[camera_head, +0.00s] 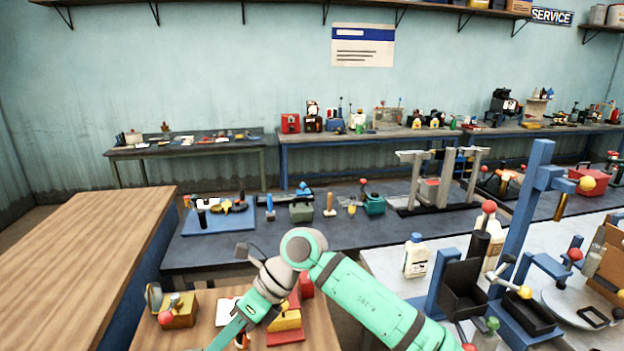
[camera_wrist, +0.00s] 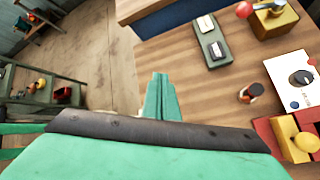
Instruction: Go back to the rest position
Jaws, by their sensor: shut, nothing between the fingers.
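My gripper shows in the wrist view (camera_wrist: 160,97), with its two green fingers together and nothing between them. It hangs above the near edge of a wooden worktable (camera_wrist: 195,100). In the head view my green arm reaches from the lower right to the small wooden worktable (camera_head: 205,308); the fingertips are not clearly visible there. No object is in contact with the fingers that I can see.
On the worktable are a yellow block with a red knob (camera_wrist: 275,20), a grey-green tray (camera_wrist: 213,45), a small dark jar (camera_wrist: 250,93) and a white panel with a black dial (camera_wrist: 296,75). A blue stand (camera_head: 520,225) and white bottle (camera_head: 417,257) are to the right.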

